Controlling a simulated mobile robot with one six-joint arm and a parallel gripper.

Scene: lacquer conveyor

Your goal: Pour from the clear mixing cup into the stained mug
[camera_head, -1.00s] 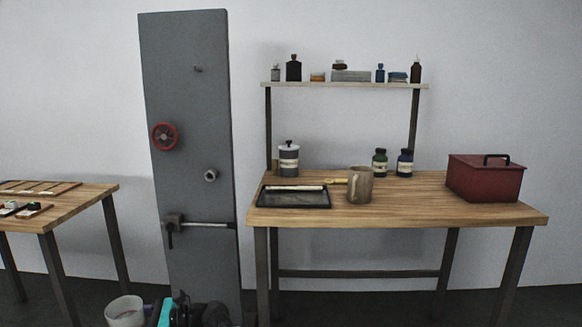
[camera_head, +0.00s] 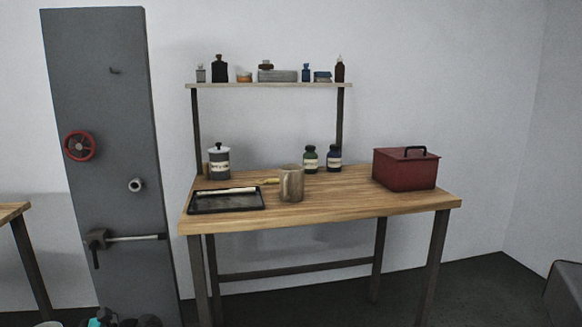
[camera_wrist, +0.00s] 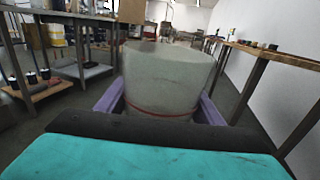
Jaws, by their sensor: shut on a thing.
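The clear mixing cup (camera_wrist: 165,82) is a cloudy, see-through cup with a red line around its lower part. It stands upright between the purple fingers of my gripper (camera_wrist: 160,104), which is shut on it. Whether there is liquid inside, I cannot tell. In the head view only a sliver of the cup's rim shows at the bottom left edge. The stained mug (camera_head: 291,184) is a brownish, streaked mug standing upright on the wooden workbench (camera_head: 340,208), near its front middle. My gripper is low and to the left of the bench, well apart from the mug.
A black tray (camera_head: 227,202) lies left of the mug, with a brush behind. A labelled canister (camera_head: 219,162), two small jars (camera_head: 322,158) and a red box (camera_head: 405,170) stand on the bench. A grey panel (camera_head: 105,180) with a protruding lever (camera_head: 130,238) stands left.

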